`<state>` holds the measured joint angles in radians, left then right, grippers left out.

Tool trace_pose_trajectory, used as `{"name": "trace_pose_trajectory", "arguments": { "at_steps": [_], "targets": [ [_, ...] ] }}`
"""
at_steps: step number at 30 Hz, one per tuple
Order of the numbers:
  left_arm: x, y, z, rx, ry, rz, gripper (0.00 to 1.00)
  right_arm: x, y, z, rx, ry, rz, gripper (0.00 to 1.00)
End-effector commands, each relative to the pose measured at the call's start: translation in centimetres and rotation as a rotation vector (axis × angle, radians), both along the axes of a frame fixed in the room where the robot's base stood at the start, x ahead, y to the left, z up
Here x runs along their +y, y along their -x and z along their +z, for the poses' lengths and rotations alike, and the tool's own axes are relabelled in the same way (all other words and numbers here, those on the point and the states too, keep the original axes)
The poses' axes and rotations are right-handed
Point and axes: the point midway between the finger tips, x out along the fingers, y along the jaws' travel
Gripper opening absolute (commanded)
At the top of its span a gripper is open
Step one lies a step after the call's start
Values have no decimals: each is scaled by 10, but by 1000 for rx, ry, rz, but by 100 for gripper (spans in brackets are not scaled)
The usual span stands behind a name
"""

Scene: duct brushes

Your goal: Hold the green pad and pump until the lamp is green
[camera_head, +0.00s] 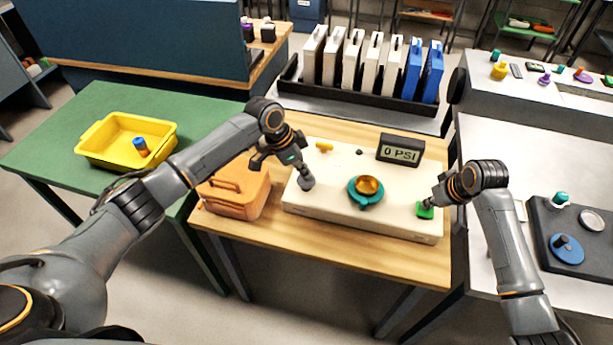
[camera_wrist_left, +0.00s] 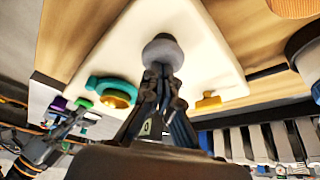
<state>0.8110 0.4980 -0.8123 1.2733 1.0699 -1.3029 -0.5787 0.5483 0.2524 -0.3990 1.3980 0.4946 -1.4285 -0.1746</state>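A cream box (camera_head: 330,215) lies on the wooden table. The green pad (camera_head: 425,211) is at its right end, with my right gripper (camera_head: 431,203) right at it; the fingers are too small to read. A grey round-ended knob (camera_head: 306,183), perhaps the pump handle, is at the box's left side. My left gripper (camera_head: 303,168) is over it; in the left wrist view its fingers (camera_wrist_left: 160,78) close in on the grey knob (camera_wrist_left: 162,50). A gold dome (camera_head: 369,186) sits in a teal ring (camera_head: 363,201). I cannot tell which part is the lamp. The display (camera_head: 400,150) reads 0 PSI.
An orange case (camera_head: 236,190) stands close left of the box. A yellow bin (camera_head: 105,150) is on the green table. A black rack (camera_head: 350,94) with white and blue panels stands behind. A small yellow part (camera_head: 324,146) is at the box's back edge.

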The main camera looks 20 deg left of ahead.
Motion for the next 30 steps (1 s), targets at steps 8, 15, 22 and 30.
{"name": "trace_pose_trajectory", "arguments": {
  "at_steps": [8, 15, 22, 30],
  "targets": [
    [0, 0, -12, 2, 0, 0, 0, 0, 1, -1, 2, 0, 0, 0],
    [0, 1, -14, 2, 0, -1, 0, 0, 1, -1, 3, 1, 0, 0],
    [0, 1, -8, 3, -1, 0, 0, 0, 1, -1, 2, 0, 0, 0],
    [0, 0, 7, 2, -1, 0, 0, 0, 0, -1, 2, 1, 0, 0]
  ]
}}
